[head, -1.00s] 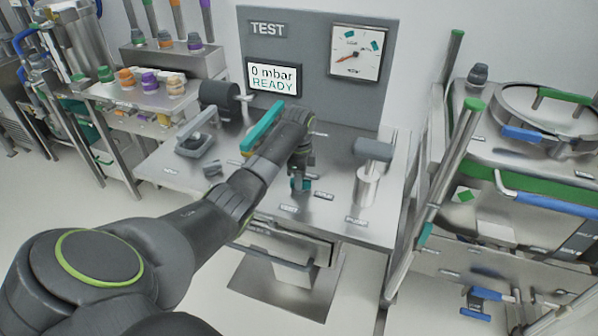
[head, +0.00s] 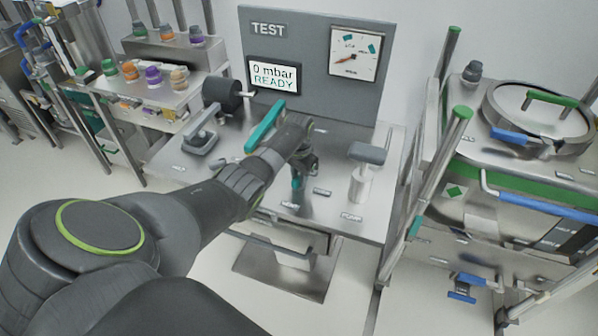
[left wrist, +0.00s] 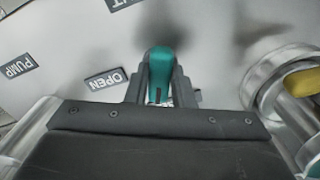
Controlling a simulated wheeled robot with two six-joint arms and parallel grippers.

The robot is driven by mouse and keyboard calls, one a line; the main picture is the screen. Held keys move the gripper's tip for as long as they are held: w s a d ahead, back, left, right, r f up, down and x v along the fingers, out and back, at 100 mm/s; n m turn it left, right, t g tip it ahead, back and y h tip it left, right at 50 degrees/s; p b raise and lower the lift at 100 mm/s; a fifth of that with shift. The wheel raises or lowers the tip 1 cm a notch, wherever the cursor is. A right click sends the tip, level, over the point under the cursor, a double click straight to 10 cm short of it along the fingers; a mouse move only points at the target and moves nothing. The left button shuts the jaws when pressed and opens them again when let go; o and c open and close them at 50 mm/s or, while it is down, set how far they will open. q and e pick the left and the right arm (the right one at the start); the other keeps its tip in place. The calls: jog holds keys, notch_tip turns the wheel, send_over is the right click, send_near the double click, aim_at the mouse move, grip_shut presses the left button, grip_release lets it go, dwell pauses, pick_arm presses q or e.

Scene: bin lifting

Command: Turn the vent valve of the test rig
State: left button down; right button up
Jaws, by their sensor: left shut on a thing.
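The test rig has a steel bench and a grey back panel (head: 310,50) marked TEST. The small teal handle of the vent valve (left wrist: 160,72) stands between my left gripper's fingers in the left wrist view. My left gripper (head: 298,184) is shut on this handle, low over the bench top. In the head view only a little teal shows there; the fingers and wrist hide the rest. An OPEN label (left wrist: 105,79) lies left of the handle in the left wrist view. The display (head: 274,76) reads 0 mbar READY. My right gripper is not in view.
A grey-topped post (head: 361,182) stands right of my left gripper, with a PUMP label (head: 352,216) in front. A long teal lever (head: 265,126) lies behind my left forearm. A dial gauge (head: 354,53) is on the panel. A steel cart with a green-railed post (head: 440,170) stands to the right.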

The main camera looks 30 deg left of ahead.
pick_arm(q)
jog(key=n+p, duration=0.1)
jog(key=n, duration=0.3)
jog(key=shift+n+p, duration=0.3)
jog(key=shift+p, duration=0.05)
dwell(0.4)
jog(key=c, duration=1.2)
grip_release()
jog(key=shift+c, duration=0.2)
jog(key=shift+r, duration=0.15)
